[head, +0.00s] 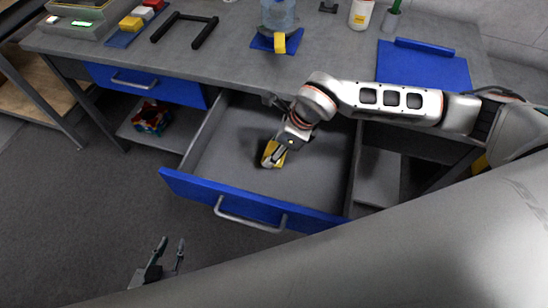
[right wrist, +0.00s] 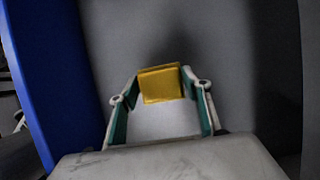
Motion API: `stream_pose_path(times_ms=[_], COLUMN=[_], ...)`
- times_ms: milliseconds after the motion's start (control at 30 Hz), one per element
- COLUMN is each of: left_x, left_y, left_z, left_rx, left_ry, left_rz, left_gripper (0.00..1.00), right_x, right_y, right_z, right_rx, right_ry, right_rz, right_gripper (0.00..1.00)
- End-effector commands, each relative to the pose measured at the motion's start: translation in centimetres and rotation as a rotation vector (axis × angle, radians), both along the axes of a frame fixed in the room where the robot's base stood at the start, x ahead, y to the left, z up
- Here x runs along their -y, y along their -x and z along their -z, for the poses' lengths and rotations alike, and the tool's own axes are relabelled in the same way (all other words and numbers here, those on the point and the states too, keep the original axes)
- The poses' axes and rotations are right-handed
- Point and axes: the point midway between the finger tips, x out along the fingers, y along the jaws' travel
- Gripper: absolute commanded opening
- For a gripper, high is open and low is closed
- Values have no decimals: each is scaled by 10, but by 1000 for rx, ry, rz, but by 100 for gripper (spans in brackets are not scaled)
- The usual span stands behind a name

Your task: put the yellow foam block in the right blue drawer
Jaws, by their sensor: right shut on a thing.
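The yellow foam block (head: 268,158) is between the fingertips of my right gripper (head: 275,153), inside the outline of the open right blue drawer (head: 240,200). In the right wrist view, the block (right wrist: 160,84) sits at the tips of the right gripper's fingers (right wrist: 160,92), which are shut on it, above the grey drawer floor. I cannot tell whether the block touches the floor. My left gripper (head: 170,254) is open and empty, low in front of the drawer.
The left blue drawer (head: 150,84) is shut. Coloured blocks (head: 131,23) stand at the back left.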

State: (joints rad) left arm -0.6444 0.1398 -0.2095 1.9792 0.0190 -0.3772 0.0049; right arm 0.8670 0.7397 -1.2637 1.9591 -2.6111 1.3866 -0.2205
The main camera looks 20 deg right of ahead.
Motion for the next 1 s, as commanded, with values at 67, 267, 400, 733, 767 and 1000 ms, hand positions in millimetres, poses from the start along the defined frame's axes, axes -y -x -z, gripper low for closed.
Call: stream_pose_path(times_ms=[67, 267, 400, 733, 767, 1000], left_x=[-1, -1, -2, -2, -2, -2], left_y=[-1, -1, -1, -4, -4, -4], left_z=[0, 2, 5, 1, 1, 2], left_rx=[1, 2, 1, 9, 9, 9], left_ry=[-1, -2, -6, -7, -7, -7], left_rz=[0, 0, 0, -1, -1, -1], left_gripper=[26, 26, 26, 26, 26, 26], right_x=[0, 0, 0, 0, 0, 0], right_y=[0, 1, 1, 0, 0, 0], right_z=[4, 23, 44, 48, 48, 50], right_rx=[1, -3, -2, 1, 1, 0], right_ry=[-1, 0, 1, 1, 1, 0], right_rz=[0, 0, 1, 0, 0, 0], right_gripper=[26, 26, 26, 26, 26, 65])
